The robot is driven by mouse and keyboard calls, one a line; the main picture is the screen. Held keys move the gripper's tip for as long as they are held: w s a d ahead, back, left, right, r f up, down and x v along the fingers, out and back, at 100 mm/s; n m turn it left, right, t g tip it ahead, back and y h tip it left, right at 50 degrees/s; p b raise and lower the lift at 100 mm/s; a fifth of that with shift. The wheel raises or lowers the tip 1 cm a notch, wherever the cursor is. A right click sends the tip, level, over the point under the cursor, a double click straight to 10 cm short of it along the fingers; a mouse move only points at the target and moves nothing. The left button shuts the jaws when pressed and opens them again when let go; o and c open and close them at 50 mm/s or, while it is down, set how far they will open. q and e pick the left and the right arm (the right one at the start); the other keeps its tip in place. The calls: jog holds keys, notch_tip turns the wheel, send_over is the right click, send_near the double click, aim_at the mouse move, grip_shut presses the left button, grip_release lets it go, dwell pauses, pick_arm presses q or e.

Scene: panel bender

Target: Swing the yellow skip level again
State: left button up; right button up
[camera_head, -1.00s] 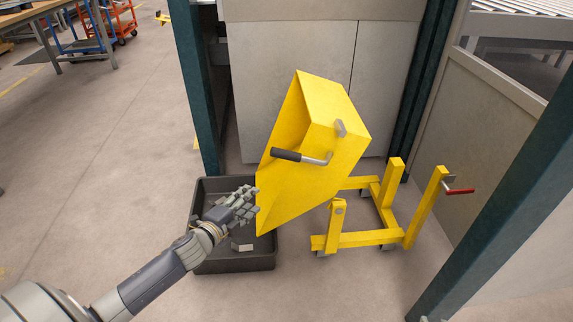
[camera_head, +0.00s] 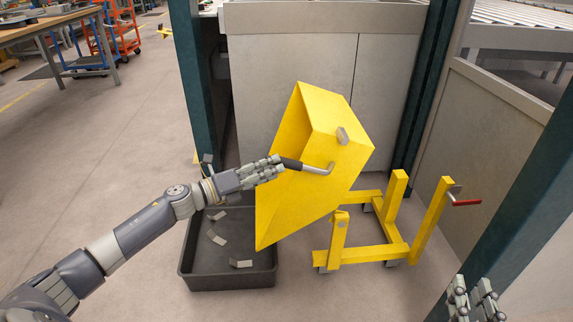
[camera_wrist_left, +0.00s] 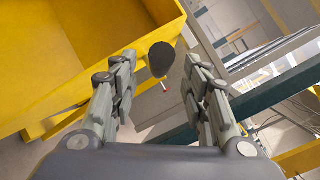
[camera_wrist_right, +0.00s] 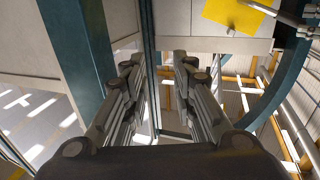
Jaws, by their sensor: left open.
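The yellow skip (camera_head: 315,170) is tilted steeply on its yellow wheeled frame (camera_head: 370,250), its open side facing left over the dark bin. A bent metal handle with a black grip (camera_head: 291,163) sticks out from its side. My left gripper (camera_head: 279,168) is open at the end of the black grip. In the left wrist view the grip's round dark end (camera_wrist_left: 161,58) shows between and beyond the open fingers (camera_wrist_left: 160,85), with the skip (camera_wrist_left: 80,50) at left. My right gripper (camera_head: 478,290) is at the lower right, away from the skip; its fingers are apart and empty in the right wrist view (camera_wrist_right: 160,75).
A dark bin (camera_head: 228,280) with several grey metal pieces stands on the floor below the skip's mouth. A red-handled lever (camera_head: 466,202) is on the frame's right post. Dark green posts (camera_head: 196,90) and grey panels (camera_head: 300,60) enclose the back and right. The left floor is open.

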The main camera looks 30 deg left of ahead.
aim_at(286, 160)
pick_arm(q)
jog(key=shift+x, duration=2.85)
pick_arm(e)
jog(key=shift+a+r+t+y, duration=0.15)
jog(key=shift+r+t, duration=0.2)
jog(key=shift+r, duration=0.35)
jog(key=shift+a+r+t+y, duration=0.15)
jog(key=shift+r+t, duration=0.2)
jog(key=shift+r, duration=0.3)
jog(key=shift+d, duration=0.1)
pick_arm(q)
grip_shut()
